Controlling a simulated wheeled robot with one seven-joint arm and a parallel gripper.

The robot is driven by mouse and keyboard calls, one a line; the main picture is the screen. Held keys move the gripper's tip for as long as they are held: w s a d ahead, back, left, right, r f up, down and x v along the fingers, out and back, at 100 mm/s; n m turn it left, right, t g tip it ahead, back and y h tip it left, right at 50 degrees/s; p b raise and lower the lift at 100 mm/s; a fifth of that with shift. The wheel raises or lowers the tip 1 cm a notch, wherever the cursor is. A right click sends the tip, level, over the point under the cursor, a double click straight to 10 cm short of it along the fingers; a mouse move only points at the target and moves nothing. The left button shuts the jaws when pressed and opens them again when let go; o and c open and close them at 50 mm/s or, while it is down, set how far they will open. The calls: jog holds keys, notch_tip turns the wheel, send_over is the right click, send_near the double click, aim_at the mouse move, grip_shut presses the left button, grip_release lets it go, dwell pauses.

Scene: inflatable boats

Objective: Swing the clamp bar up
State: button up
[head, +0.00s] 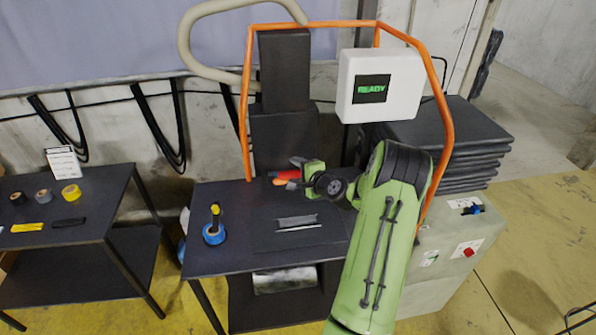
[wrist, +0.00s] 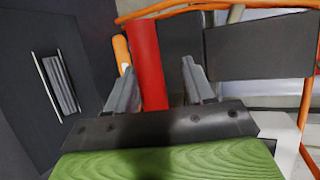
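A red bar (wrist: 147,65), which I take to be the clamp bar or its grip, shows between the fingers of my gripper (wrist: 158,75) in the wrist view. A gap shows between the bar and the right finger; the left finger overlaps the bar's edge. I cannot tell whether it touches. An orange piece (wrist: 121,52) lies just left of the bar. In the head view the red bar (head: 286,174) is low, at the base of the black column (head: 284,140), and my gripper (head: 296,173) is at it from the right. My gripper is open.
A dark worktop (head: 215,255) carries a ribbed metal piece (head: 297,222) and a blue-based stand (head: 214,235). An orange tube frame (head: 246,110) surrounds the column. A white box (head: 380,85) reads READY. A side table (head: 85,205) with tape rolls stands left.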

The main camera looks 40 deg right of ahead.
jog(key=b+v, duration=0.3)
jog(key=v, duration=1.2)
jog(key=shift+s, duration=0.4)
jog(key=shift+r, duration=0.1)
